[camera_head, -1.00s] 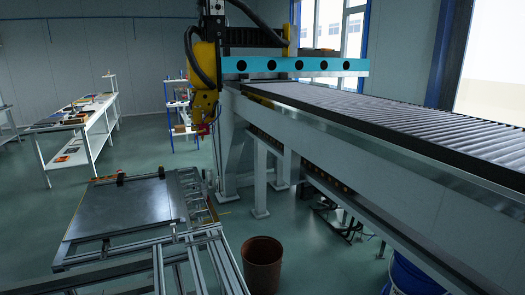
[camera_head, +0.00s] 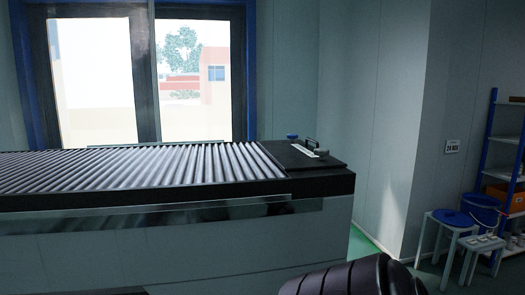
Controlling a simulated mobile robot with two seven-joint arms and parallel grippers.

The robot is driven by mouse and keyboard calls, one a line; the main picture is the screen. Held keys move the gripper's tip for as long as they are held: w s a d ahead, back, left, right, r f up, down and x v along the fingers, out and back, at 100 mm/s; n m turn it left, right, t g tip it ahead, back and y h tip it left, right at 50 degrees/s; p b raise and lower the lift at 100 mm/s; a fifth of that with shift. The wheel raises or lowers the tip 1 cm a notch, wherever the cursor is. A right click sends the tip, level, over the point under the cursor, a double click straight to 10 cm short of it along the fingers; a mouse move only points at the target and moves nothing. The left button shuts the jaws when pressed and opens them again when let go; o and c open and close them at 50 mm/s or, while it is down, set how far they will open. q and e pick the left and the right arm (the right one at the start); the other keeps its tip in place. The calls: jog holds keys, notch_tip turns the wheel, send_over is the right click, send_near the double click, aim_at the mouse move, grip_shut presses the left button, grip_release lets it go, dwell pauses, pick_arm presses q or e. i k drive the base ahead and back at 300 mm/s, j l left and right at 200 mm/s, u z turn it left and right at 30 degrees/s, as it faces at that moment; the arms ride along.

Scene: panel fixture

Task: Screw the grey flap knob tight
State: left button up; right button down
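A black panel (camera_head: 285,158) lies flat at the right end of the slatted machine bed. On it stand a dark arched handle (camera_head: 311,142), a small blue knob (camera_head: 292,136) at the far edge, and a small grey piece (camera_head: 322,153) at the right. The grey piece may be the grey flap knob, but it is too small to tell, and I cannot tell how tight it is. Neither of my grippers is in view. A dark ribbed part at the bottom edge looks like one of my arm links.
The long slatted bed (camera_head: 130,168) runs along the left and middle, with a pale side wall (camera_head: 180,255) below. At the right are a white stool (camera_head: 450,225), a blue bucket (camera_head: 482,208) and a blue-framed shelf (camera_head: 490,150). Green floor (camera_head: 365,245) shows between the bed and wall.

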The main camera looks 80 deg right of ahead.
aim_at(320, 152)
jog(key=l+z, duration=0.35)
jog(key=k+l+z, duration=0.1)
jog(key=z, duration=0.25)
jog(key=j+z, duration=0.15)
jog(key=z, duration=0.35)
jog(key=j+z, duration=0.1)
jog(key=z, duration=0.4)
jog(key=j+z, duration=0.1)
jog(key=z, duration=0.4)
jog(key=k+j+z, duration=0.1)
jog(key=z, duration=0.4)
jog(key=l, duration=0.45)
jog(key=i+l, duration=0.15)
jog(key=l, duration=0.7)
jog(key=l+u, duration=0.2)
jog(key=u, duration=0.25)
jog(key=i+l+u, duration=0.1)
jog(key=l+u, duration=0.15)
jog(key=u, duration=0.2)
